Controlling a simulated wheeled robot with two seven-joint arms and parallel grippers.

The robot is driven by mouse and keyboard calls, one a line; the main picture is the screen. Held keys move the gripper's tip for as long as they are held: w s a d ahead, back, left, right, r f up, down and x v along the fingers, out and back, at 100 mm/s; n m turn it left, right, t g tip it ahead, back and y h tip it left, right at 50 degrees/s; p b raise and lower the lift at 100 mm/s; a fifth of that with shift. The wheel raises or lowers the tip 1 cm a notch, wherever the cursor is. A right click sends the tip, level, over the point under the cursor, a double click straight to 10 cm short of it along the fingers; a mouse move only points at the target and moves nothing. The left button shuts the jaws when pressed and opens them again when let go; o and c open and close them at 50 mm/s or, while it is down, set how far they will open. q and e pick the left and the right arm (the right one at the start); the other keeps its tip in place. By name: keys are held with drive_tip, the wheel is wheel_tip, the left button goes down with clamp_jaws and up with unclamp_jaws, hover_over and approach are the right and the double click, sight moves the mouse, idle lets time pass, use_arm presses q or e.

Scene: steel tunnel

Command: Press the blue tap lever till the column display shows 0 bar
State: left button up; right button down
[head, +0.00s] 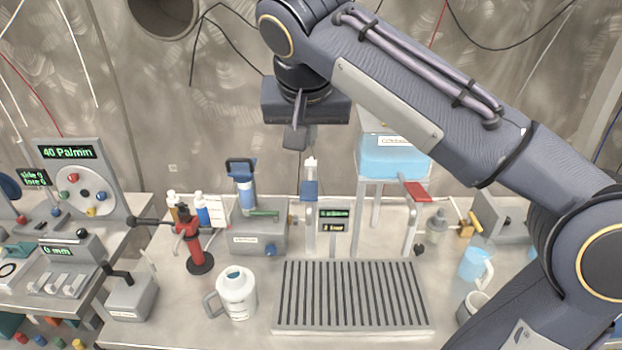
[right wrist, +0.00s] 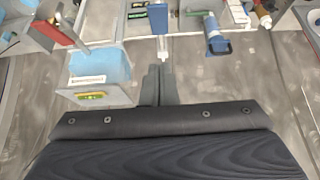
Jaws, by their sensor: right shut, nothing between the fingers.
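The blue tap lever (head: 310,190) sits on a slim upright tap column behind the slatted drip tray (head: 350,295). It also shows in the right wrist view (right wrist: 158,18), with a pale tip (right wrist: 163,48) beside it. Just right of the lever is a small dark column display (head: 334,219) with green and pale text too small to read surely. My right gripper (head: 295,138) hangs above the lever, apart from it. Its fingers (right wrist: 158,85) are shut and empty. My left gripper is not in view.
A blue tank (head: 392,156) on a stand with a red lever (head: 416,191) is right of the tap. A blue-capped filter (head: 243,185) on a grey box stands left. A white jug (head: 237,293) and a red pump (head: 190,240) stand front left. The drip tray is empty.

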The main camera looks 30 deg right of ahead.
hover_over(309, 199)
drive_tip(key=w+d, duration=0.1)
drive_tip(key=w, duration=0.1)
drive_tip(key=f, duration=0.9)
drive_tip(key=shift+d, duration=0.2)
drive_tip(key=shift+s+a+f, duration=0.15)
drive_tip(key=shift+s+f, duration=0.05)
drive_tip(key=shift+f, duration=0.4)
drive_tip(key=shift+s+a+f, duration=0.1)
drive_tip(key=shift+s+f, duration=0.1)
drive_tip(key=shift+f, duration=0.4)
drive_tip(key=shift+s+a+f, duration=0.1)
drive_tip(key=shift+f, duration=0.5)
drive_tip(key=f+t+b, duration=0.1)
drive_tip(key=b, duration=0.2)
drive_tip(key=f+h+b, duration=0.1)
drive_tip(key=b, duration=0.2)
drive_tip(key=s+t+b, duration=0.1)
drive_tip(key=b, duration=0.2)
drive_tip(key=shift+a+f+t, duration=0.3)
drive_tip(key=shift+a+f, duration=0.05)
drive_tip(key=shift+f, duration=0.05)
drive_tip(key=shift+r+h+p, duration=0.3)
drive_tip(key=shift+r, duration=0.05)
